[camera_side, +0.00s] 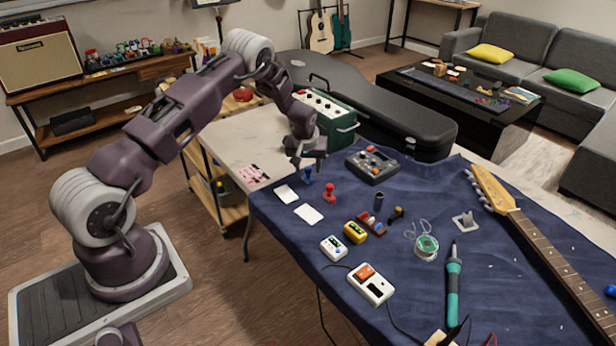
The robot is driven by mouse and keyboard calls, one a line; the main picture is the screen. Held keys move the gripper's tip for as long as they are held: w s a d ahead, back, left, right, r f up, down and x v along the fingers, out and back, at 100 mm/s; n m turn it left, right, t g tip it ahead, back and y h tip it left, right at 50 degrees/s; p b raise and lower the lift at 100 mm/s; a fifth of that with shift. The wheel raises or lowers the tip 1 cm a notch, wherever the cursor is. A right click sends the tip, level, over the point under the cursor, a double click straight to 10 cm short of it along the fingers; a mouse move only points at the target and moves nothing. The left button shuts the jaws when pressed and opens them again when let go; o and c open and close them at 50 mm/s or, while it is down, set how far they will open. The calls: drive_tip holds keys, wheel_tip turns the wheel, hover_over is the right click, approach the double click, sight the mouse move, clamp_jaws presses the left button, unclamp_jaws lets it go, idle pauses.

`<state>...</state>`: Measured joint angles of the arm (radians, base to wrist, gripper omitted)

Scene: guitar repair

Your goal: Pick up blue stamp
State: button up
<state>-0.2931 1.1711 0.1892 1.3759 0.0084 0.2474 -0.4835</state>
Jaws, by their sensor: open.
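The blue stamp (307,176) stands upright on the dark blue cloth near its far left edge. My gripper (308,160) is open and sits just above the stamp, pointing down at it. From this view I cannot tell whether the fingers reach around the stamp's top. A red stamp (329,193) stands a little nearer and to the right of the blue one.
White cards (308,214) lie left and in front of the stamps. A grey multi-knob pedal (371,165) stands to the right, and a green amplifier (328,118) behind. Small pedals, a solder spool (426,246), a soldering iron (453,285) and a guitar neck (545,245) lie further right.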

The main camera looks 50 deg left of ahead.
sight(308, 169)
clamp_jaws()
drive_tip(key=shift+r, duration=0.15)
wheel_tip(308, 169, up, 10)
idle(0.3)
drive_tip(key=c, duration=0.9)
unclamp_jaws()
clamp_jaws()
